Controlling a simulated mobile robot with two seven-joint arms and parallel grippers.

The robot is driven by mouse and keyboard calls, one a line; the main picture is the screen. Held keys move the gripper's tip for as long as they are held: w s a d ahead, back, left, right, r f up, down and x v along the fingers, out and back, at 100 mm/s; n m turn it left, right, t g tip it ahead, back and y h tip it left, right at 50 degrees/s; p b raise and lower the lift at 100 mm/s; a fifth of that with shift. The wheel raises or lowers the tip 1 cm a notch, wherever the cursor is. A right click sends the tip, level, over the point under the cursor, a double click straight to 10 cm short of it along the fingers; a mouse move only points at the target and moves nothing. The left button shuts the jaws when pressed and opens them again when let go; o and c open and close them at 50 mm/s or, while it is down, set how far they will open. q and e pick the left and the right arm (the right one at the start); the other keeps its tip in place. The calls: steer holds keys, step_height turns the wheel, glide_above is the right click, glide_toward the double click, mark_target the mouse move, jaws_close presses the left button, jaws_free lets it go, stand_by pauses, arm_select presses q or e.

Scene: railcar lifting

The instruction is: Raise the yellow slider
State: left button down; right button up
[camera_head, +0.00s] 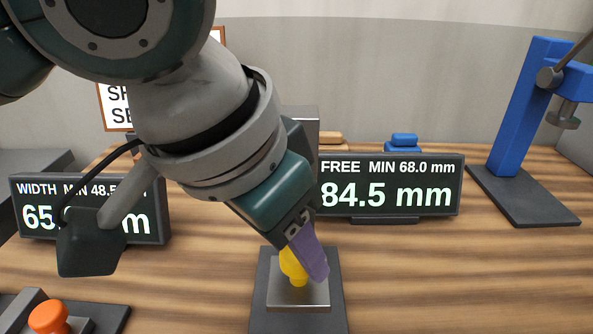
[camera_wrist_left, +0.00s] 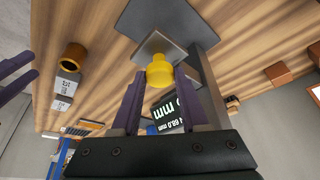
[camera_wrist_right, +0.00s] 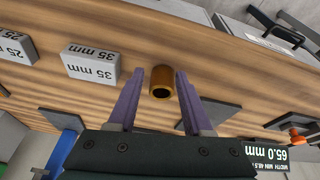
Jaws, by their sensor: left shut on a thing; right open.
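The yellow slider (camera_head: 290,262) has a rounded knob and sits on a silver block (camera_head: 300,293) over a dark base, below the middle of the head view. My left gripper (camera_head: 308,258) is shut on the knob from above; its near purple finger hides part of it. In the left wrist view the yellow slider (camera_wrist_left: 159,72) lies between the tips of both fingers. My right gripper (camera_wrist_right: 160,76) is open, seen in the right wrist view, with a bronze hollow cylinder (camera_wrist_right: 161,82) showing between its fingers. The right gripper is outside the head view.
A display reading FREE 84.5 mm (camera_head: 390,186) stands behind the slider. A WIDTH display (camera_head: 90,208) is at left, partly hidden by my arm. A blue stand (camera_head: 522,110) is at right, an orange knob (camera_head: 48,316) front left.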

arm_select(q)
step_height(320, 180, up, 4)
steer(key=p, duration=0.4)
steer(key=shift+r, duration=0.25)
steer(key=shift+f, duration=0.1)
arm_select(e)
step_height(320, 180, up, 6)
steer(key=shift+f, duration=0.1)
arm_select(q)
steer(key=shift+c, duration=2.1)
jaws_free()
steer(key=shift+f, duration=0.1)
steer(key=v, duration=1)
steer(key=shift+p, duration=0.35)
arm_select(e)
steer(key=shift+r, duration=0.25)
